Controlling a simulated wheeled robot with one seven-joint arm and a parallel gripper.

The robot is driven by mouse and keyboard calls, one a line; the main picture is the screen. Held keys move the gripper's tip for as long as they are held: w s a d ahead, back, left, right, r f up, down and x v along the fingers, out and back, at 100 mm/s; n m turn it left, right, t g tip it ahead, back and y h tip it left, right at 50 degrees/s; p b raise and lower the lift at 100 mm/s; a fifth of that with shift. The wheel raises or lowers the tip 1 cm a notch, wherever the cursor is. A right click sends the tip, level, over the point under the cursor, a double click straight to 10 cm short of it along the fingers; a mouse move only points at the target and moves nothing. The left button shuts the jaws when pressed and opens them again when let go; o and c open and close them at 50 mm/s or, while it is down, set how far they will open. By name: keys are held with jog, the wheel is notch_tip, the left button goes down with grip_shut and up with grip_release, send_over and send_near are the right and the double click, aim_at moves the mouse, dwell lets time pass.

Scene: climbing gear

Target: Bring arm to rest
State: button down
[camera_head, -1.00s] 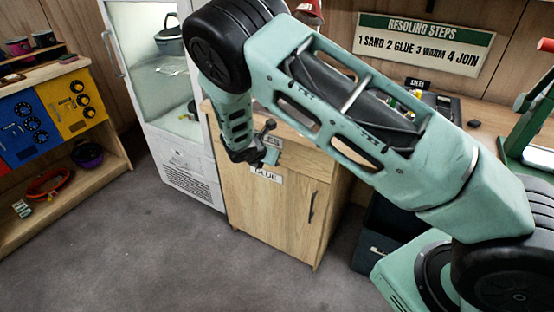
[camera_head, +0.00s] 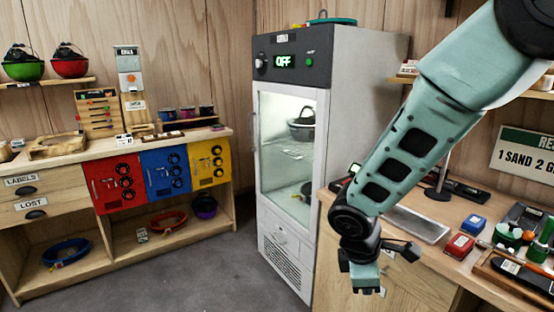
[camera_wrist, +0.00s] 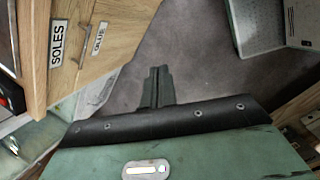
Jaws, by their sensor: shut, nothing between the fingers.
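My gripper (camera_head: 366,287) hangs at the end of my green arm, in front of the wooden workbench (camera_head: 322,240) at the right of the head view. It points down and holds nothing. In the wrist view my gripper (camera_wrist: 157,75) shows its two fingers together, with bare grey floor beyond them. The tips seem clear of the cabinet front. My arm comes down from the upper right of the head view and hides part of the bench top.
A tall glass-door cabinet (camera_head: 288,95) reading OFF stands left of my arm. Red (camera_head: 464,246) and blue (camera_head: 474,223) boxes and a tool tray (camera_head: 508,278) lie on the bench. A shelf unit (camera_head: 75,155) lines the left wall. The floor (camera_head: 235,262) between is open.

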jog(key=s+a+r+m+y, duration=0.2)
jog(key=s+r+m, duration=0.2)
jog(key=s, duration=0.7)
jog(key=s+a+r+m+g+y, duration=0.1)
jog(key=s+r+m, duration=0.3)
jog(key=s, duration=0.7)
jog(key=shift+a+r+g+y, duration=0.3)
jog(key=shift+a+r+y, duration=0.1)
jog(key=shift+a+r, duration=0.25)
jog(key=shift+w, duration=0.15)
